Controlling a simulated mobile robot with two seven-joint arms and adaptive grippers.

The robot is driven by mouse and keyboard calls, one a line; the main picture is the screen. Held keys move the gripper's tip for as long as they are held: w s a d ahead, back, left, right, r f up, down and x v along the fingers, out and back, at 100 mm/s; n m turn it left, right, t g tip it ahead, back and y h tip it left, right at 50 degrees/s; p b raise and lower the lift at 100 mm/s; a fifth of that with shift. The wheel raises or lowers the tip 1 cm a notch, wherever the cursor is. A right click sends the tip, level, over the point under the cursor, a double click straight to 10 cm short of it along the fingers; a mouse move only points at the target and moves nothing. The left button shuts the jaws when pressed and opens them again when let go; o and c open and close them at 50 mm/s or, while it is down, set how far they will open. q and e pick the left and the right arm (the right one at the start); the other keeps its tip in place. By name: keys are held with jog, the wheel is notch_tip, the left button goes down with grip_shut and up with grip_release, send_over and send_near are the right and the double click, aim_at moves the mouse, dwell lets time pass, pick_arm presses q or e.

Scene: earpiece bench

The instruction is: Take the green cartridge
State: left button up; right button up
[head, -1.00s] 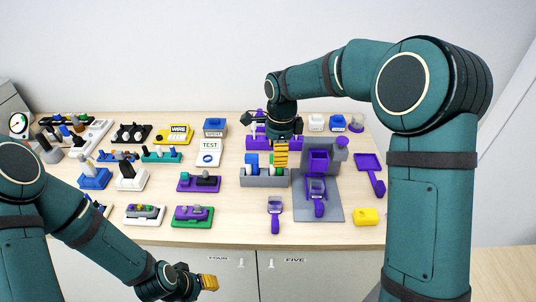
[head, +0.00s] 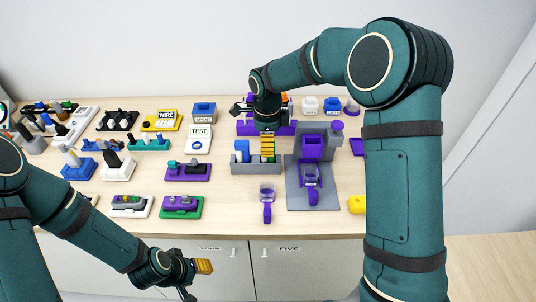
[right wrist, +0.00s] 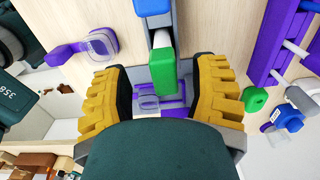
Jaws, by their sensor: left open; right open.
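The green cartridge (right wrist: 163,75) shows in the right wrist view, between the yellow-padded fingers of my right gripper (right wrist: 163,68). The fingers are open, with a gap on each side of it. In the head view my right gripper (head: 267,147) points down over the right part of the grey rack (head: 256,170), and mostly hides the cartridge there. A blue block (head: 242,147) and a white piece stand in the rack to the left. My left gripper (head: 203,266) is open and empty, low in front of the bench edge.
A grey plate with a purple fixture (head: 313,147) stands right of the rack. A purple-handled clear piece (head: 267,195) lies in front. A yellow block (head: 357,204) is at the right. Several assemblies fill the bench's left side. The front strip of bench is mostly clear.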

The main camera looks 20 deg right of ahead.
jog(key=f, duration=0.5)
jog(key=shift+w+d+f, duration=0.1)
jog(key=shift+w+d, duration=0.05)
jog(key=shift+w, duration=0.05)
grip_shut()
